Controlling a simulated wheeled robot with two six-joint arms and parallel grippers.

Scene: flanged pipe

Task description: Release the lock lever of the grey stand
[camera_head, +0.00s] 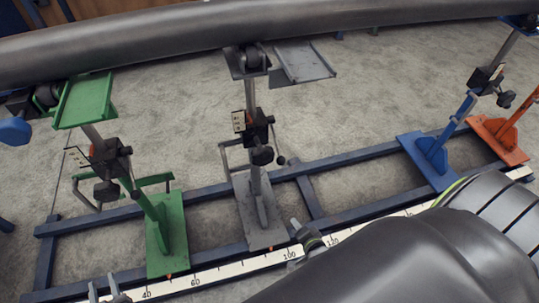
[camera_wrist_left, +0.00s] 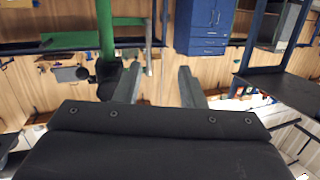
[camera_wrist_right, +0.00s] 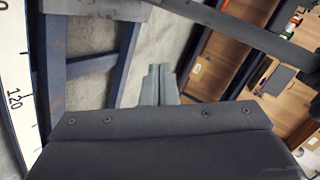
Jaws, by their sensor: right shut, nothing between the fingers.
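The grey stand (camera_head: 264,212) stands upright in the middle of the head view, with its roller head under the large pipe (camera_head: 150,45). A dark clamp block (camera_head: 258,130) with a black knob (camera_head: 262,156) sits midway up its post. A thin rod with a small dark ball (camera_head: 281,160) shows just right of the post; I cannot tell which part is the lock lever. My right gripper (camera_head: 310,238) is shut and empty, low and right of the grey base, apart from the stand. My left gripper (camera_head: 105,292) is open and empty at the bottom left; its spread fingers show in the left wrist view (camera_wrist_left: 158,85).
A green stand (camera_head: 166,235) is to the left, blue (camera_head: 430,160) and orange (camera_head: 497,138) stands to the right. Blue rails (camera_head: 345,160) and a white scale (camera_head: 215,274) run along the floor. My right arm covers the lower right.

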